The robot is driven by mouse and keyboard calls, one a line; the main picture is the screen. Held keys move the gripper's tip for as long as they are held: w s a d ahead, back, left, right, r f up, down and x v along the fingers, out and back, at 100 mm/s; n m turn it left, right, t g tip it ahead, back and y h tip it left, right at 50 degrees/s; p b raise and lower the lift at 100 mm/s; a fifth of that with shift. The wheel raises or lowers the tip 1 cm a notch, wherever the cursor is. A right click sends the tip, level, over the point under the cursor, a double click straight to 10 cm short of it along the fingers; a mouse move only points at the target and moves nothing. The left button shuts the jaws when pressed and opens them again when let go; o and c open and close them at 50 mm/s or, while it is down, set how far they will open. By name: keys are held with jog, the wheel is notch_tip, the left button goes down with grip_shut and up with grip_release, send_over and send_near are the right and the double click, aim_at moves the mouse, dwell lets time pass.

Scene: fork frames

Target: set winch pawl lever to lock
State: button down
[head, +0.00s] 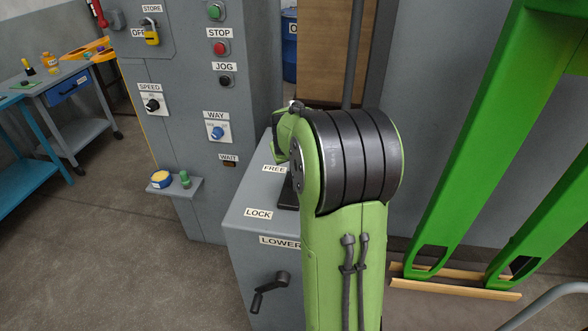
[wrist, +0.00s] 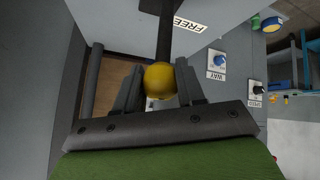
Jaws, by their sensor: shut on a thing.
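The pawl lever shows in the wrist view as a dark shaft (wrist: 172,38) with a yellow ball knob (wrist: 161,78) at its end. My gripper (wrist: 158,88) is shut on the knob, with a dark finger on each side. The FREE label (wrist: 190,24) lies beside the shaft in that view. In the head view the FREE label (head: 274,169) and the LOCK label (head: 258,214) sit on top of the grey winch housing (head: 245,236), LOCK nearer to me. My arm hides the gripper and knob there. The lever's exact angle cannot be told.
A crank handle (head: 270,291) sticks out of the housing front below the LOWER label (head: 280,241). A grey control cabinet (head: 178,190) stands behind with buttons, knobs and a small shelf (head: 174,188). A green frame (head: 490,140) stands at the right. Floor at the left front is clear.

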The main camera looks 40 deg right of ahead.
jog(key=shift+t+h, duration=0.4)
jog(key=shift+s+a+f+b, duration=0.25)
jog(key=shift+s+a+b, duration=0.35)
jog(key=shift+b, duration=0.35)
jog(key=shift+s+a+f+b, duration=0.25)
jog(key=shift+s+a+b, duration=0.15)
jog(key=shift+a+b, duration=0.4)
jog(key=shift+s+a+f+b, duration=0.25)
jog(key=shift+s+a+b, duration=0.3)
jog(key=shift+b, duration=0.5)
jog(key=c, duration=0.7)
grip_release()
jog(key=shift+r, duration=0.15)
